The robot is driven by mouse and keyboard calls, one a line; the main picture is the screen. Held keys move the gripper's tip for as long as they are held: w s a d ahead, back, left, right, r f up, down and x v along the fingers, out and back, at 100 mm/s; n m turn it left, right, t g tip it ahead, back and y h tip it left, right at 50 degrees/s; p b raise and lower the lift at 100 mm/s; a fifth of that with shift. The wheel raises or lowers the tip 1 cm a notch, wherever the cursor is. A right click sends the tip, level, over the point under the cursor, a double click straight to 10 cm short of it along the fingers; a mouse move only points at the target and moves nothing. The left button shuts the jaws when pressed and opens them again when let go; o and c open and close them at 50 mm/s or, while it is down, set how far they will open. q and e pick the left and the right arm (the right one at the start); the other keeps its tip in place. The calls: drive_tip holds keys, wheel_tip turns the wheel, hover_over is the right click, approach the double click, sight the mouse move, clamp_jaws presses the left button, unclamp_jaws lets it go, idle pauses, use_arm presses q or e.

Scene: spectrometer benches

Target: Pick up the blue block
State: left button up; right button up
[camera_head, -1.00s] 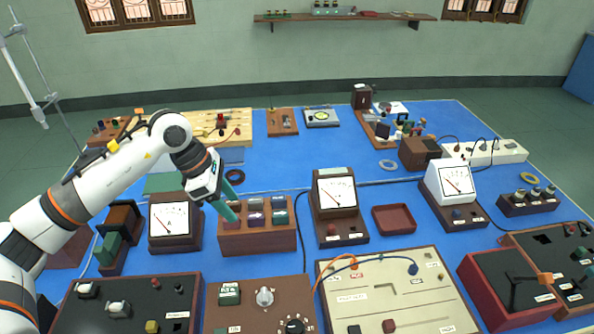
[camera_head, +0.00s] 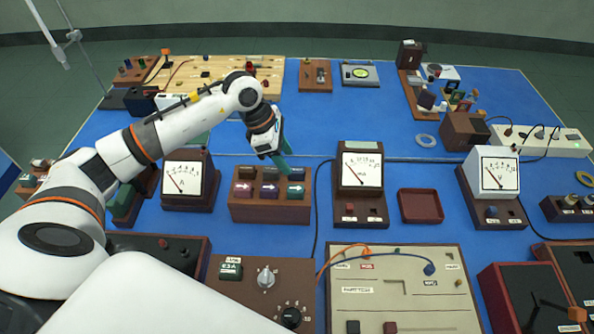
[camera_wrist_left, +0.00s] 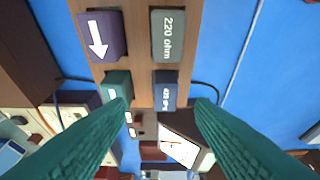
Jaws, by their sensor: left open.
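The blue block (camera_wrist_left: 165,88) sits in a wooden rack (camera_wrist_left: 140,72), with a pale label on its top. In the head view the blue block (camera_head: 296,175) is at the right end of the rack's back row, partly covered by a finger. My left gripper (camera_wrist_left: 163,104) is open, its teal fingers spread to either side of the blue block in the picture, with nothing held. In the head view the left gripper (camera_head: 281,161) is over the right end of the rack (camera_head: 262,212). My right gripper is not in view.
A green block (camera_wrist_left: 117,84), a purple block (camera_wrist_left: 103,36) and a grey 220 ohm block (camera_wrist_left: 167,36) sit close by in the rack. Meters stand left (camera_head: 188,180) and right (camera_head: 360,180) of it. A cable runs beside the rack. Blue bench is clear behind.

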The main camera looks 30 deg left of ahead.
sight(296, 169)
use_arm(q)
drive_tip(key=p+x, duration=0.1)
drive_tip(key=x, duration=0.1)
drive_tip(key=p+x, duration=0.1)
drive_tip(key=x, duration=0.1)
drive_tip(key=shift+w+d, duration=0.15)
drive_tip(key=shift+w, duration=0.25)
drive_tip(key=shift+f, duration=0.4)
drive_tip(key=c, duration=1.1)
drive_tip(key=shift+o, duration=0.2)
drive_tip(key=shift+r, duration=0.1)
